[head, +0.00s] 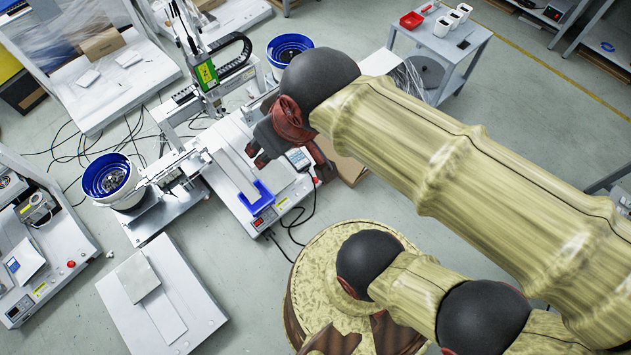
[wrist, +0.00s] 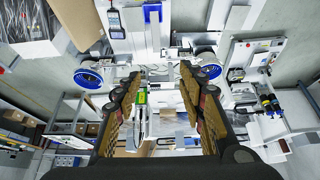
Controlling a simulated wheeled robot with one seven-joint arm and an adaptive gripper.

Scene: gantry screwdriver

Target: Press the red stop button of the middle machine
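The middle machine (head: 228,165) is a white gantry bench with a blue U-shaped tray and a green-fronted screwdriver head. A small red spot, which looks like its red stop button (head: 315,181), shows at its right front corner, beside the handheld pendant (head: 298,158). My gripper (head: 257,152) is over the machine's right part, left of and behind the red spot; its height above the bench is hard to tell. In the wrist view my gripper (wrist: 160,75) has its two fingers spread with nothing held between them. I cannot make out the red button there.
Blue-rimmed feeder bowls (head: 108,178) flank the machine. A red-lit display (head: 258,222) is on its front. A cardboard box (head: 347,165) stands right of it. Another machine (head: 40,245) with its own red button (head: 71,264) is at left. Cables lie on the floor.

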